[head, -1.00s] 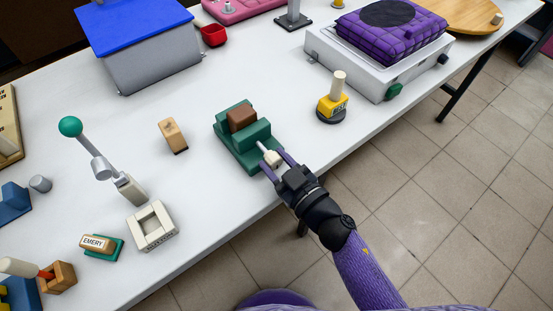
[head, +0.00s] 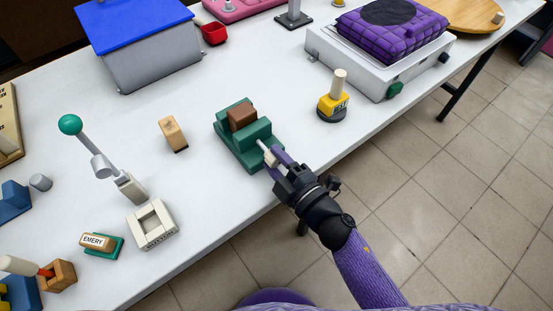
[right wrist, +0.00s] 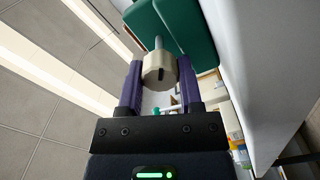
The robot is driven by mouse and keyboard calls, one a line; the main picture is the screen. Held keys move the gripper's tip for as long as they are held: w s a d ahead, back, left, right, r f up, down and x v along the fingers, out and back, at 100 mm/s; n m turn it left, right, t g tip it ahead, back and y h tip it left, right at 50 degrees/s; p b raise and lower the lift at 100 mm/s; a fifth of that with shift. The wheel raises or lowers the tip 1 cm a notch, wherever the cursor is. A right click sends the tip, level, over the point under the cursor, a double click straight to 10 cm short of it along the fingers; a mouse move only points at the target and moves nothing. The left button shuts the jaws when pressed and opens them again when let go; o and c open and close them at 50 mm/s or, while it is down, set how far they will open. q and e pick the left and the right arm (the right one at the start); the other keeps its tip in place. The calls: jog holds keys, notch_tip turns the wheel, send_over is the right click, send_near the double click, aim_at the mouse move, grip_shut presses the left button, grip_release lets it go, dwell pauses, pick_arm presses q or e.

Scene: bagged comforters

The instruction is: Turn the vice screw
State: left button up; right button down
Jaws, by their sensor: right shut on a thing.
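The green vice (head: 245,138) stands on the white table near its front edge, with a brown block (head: 242,117) between its jaws. Its screw ends in a cream knob (head: 271,158) on the side facing me. My right gripper (head: 277,162) is shut on this knob. In the right wrist view, the purple fingers of my right gripper (right wrist: 158,88) lie on either side of the round cream knob (right wrist: 160,72), with a dark mark on its face. The grey screw shaft runs from the knob to the green vice (right wrist: 183,28). My left gripper is not in view.
A yellow-and-black stamp-like item (head: 333,100) stands right of the vice, near a white box (head: 375,70) with a purple cushion. A wooden block (head: 173,134), a lever with a green ball (head: 71,125) and a cream square frame (head: 152,225) lie to the left.

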jog(key=n, duration=0.3)
jog(key=shift+f+n, duration=0.1)
jog(key=shift+n, duration=0.3)
jog(key=n+b, duration=0.1)
jog(key=n, duration=0.2)
jog(key=shift+n, duration=0.3)
jog(key=n+b, duration=0.1)
jog(key=n, duration=0.5)
jog(key=shift+b, duration=0.3)
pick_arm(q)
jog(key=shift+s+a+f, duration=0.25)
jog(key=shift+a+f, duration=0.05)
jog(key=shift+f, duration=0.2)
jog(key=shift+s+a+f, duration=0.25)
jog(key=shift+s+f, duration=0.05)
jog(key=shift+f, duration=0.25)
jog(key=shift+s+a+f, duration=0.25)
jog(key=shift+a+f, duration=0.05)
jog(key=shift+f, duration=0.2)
pick_arm(e)
jog(key=shift+n, duration=1.1)
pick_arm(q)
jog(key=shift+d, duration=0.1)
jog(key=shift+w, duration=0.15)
pick_arm(e)
jog(key=shift+c, duration=1.3)
grip_release()
